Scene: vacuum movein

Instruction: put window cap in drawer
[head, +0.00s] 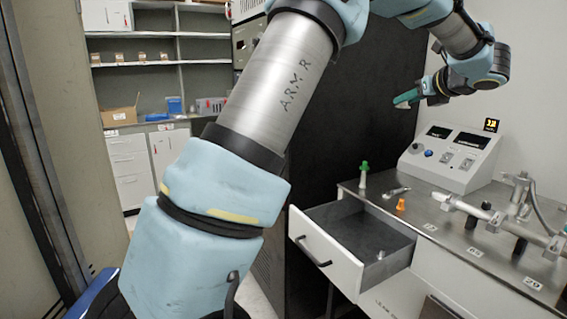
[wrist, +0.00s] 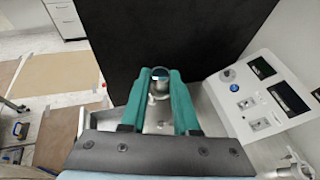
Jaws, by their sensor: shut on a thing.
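My gripper (head: 400,99) is raised at the upper right in the head view, above and beyond the drawer. In the wrist view its green fingers (wrist: 161,76) are shut on a small round metallic piece with a dark glassy top, which I take for the window cap (wrist: 160,85). The cap is not clear in the head view. The drawer (head: 327,262) under the bench is pulled open, with a dark handle on its white front. A small metal piece (head: 380,255) lies inside it. In the wrist view the drawer is partly hidden behind the fingers.
The bench top (head: 470,239) carries a green-topped bottle (head: 363,174), an orange piece (head: 401,204), metal pipe fittings (head: 490,214) and a sloped control box (head: 450,158). A tall black panel (head: 365,110) stands behind the drawer. The control box (wrist: 268,97) is close on the right in the wrist view.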

